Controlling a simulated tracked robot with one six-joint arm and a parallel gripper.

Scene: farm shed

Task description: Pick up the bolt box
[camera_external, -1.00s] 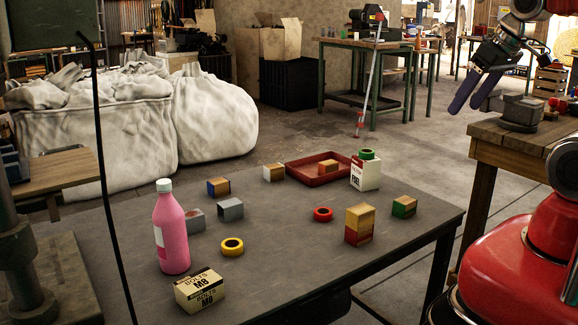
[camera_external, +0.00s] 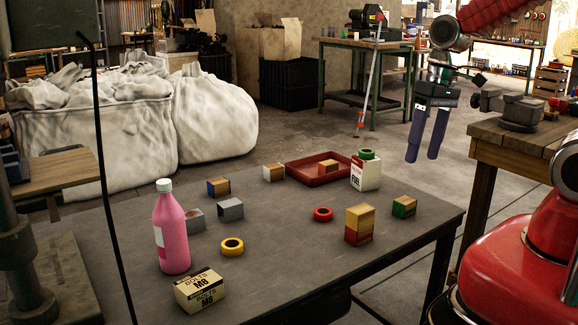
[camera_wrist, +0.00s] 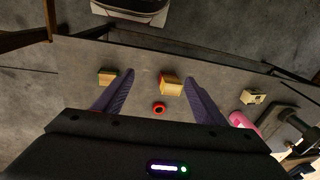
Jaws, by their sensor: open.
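The bolt box (camera_external: 200,291) is a cream carton with dark "BOLTS M8" print. It sits on the grey table (camera_external: 290,262) at its near left edge, in front of the pink bottle. In the wrist view the bolt box (camera_wrist: 253,97) shows small at the right, beside the pink bottle. My gripper (camera_external: 426,158) hangs with its fingers pointing down, past the table's right end and far from the bolt box. Its two dark purple fingers are apart with nothing between them; they also show in the wrist view (camera_wrist: 158,88).
The pink bottle (camera_external: 172,235) stands close behind the bolt box. Yellow tape (camera_external: 232,246), a red ring (camera_external: 323,214), several small blocks, a two-tone box (camera_external: 360,223), a white can (camera_external: 365,172) and a red tray (camera_external: 300,174) are on the table. A wooden bench (camera_external: 530,140) is at the right.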

